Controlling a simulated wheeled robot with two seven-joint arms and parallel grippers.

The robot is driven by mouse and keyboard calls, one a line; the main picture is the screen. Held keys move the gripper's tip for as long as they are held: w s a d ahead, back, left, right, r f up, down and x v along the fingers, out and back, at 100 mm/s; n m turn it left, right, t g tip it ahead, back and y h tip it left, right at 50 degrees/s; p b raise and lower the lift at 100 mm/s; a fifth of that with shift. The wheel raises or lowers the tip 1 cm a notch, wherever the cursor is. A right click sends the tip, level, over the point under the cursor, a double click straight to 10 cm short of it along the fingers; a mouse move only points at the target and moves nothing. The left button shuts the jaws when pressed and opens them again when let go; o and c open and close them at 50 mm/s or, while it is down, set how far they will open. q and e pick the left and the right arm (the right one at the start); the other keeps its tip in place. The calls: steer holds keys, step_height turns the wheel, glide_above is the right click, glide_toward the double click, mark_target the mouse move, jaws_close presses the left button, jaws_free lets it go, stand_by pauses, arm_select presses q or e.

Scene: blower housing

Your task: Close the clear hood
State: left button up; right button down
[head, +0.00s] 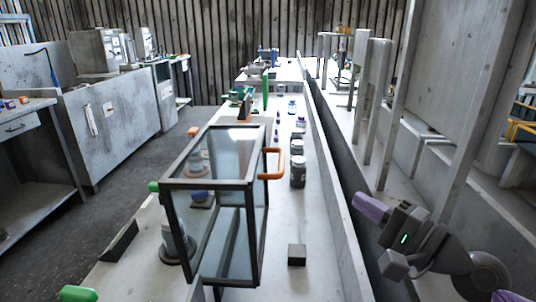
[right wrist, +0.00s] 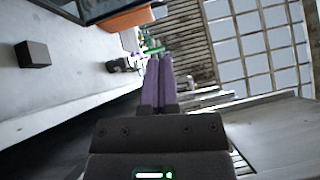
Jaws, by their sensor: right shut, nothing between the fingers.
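The clear hood (head: 232,220) is a box of see-through panels in a dark frame on the pale bench. An orange handle (head: 274,163) sticks out from its right side. Whether the hood is seated or raised is hard to tell. The handle shows in the right wrist view (right wrist: 128,20) at the top, beside the hood's dark frame (right wrist: 62,8). My right gripper (head: 368,207), with purple fingers, is right of the hood, beyond the bench's right edge and apart from the handle. Its fingers (right wrist: 158,62) are shut and empty. My left gripper is not seen.
A dark block (head: 297,255) lies on the bench right of the hood. Several jars (head: 298,172) stand behind it along the right side. A raised rim (head: 338,200) runs along the bench's right edge. Tall grey panels (head: 455,90) stand farther right.

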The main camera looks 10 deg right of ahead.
steer(key=p+x, duration=0.1)
steer(key=x, duration=0.3)
steer(key=a+p+x, duration=0.1)
steer(key=p+x, duration=0.1)
steer(key=x, duration=0.1)
steer(key=s+a+r+p+x, duration=0.1)
steer(key=p+x, duration=0.1)
steer(key=x, duration=0.2)
steer(key=shift+w+a, duration=0.2)
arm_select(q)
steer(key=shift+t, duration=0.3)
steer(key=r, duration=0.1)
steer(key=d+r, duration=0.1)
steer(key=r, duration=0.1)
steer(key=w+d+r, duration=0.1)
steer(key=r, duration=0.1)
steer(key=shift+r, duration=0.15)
arm_select(e)
steer(key=shift+w+a+f, duration=0.15)
steer(key=shift+a, duration=0.1)
